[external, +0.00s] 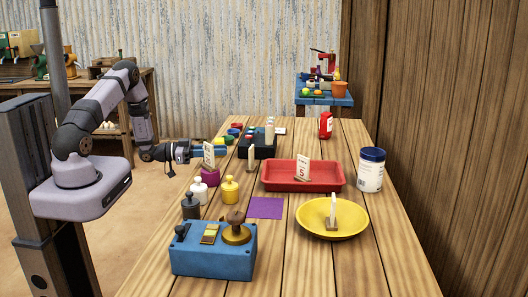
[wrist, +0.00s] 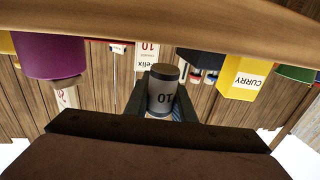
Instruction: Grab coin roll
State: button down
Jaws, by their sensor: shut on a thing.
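In the external view my gripper (external: 183,151) is over the left edge of the table, near a white card (external: 208,154). I cannot make out the roll there. I cannot tell if the roll touches anything beneath it.
The table holds a red tray (external: 276,182), yellow dish (external: 350,227), blue box (external: 205,263), purple mat (external: 265,208), white can (external: 369,176) and yellow weight (external: 230,190). A dark holder (external: 264,152) stands farther back. The right table edge is mostly clear.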

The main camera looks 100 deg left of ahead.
notch_tip(320, 180, up, 7)
jog(key=shift+r, duration=0.2)
